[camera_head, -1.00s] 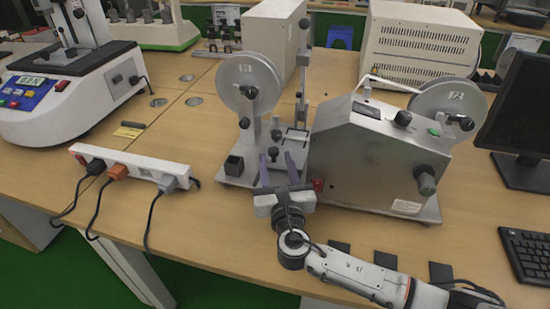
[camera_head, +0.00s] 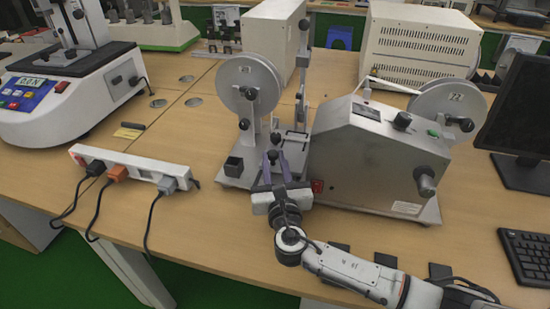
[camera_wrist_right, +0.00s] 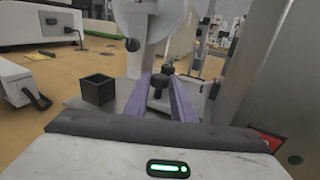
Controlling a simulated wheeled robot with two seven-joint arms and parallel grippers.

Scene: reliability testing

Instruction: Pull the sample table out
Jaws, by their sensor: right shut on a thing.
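The grey abrasion-type tester (camera_head: 375,160) stands on the wooden bench with a wheel on either side. Its sample table (camera_head: 295,143) is a small metal platform low between the left wheel post and the main housing. My right gripper (camera_head: 274,157) reaches in from the front, low over the base plate. Its purple fingers are shut on a small black knob (camera_wrist_right: 158,82) at the front of the sample table; the knob shows between the fingers in the right wrist view. Fingers and posts partly hide the table. My left gripper is not in view.
A white power strip (camera_head: 130,166) with plugged cables lies to the left. A small black open box (camera_head: 233,166) sits on the base plate beside the fingers. A monitor (camera_head: 520,115) and keyboard (camera_head: 525,255) are at the right. The bench in front of the tester's left part is clear.

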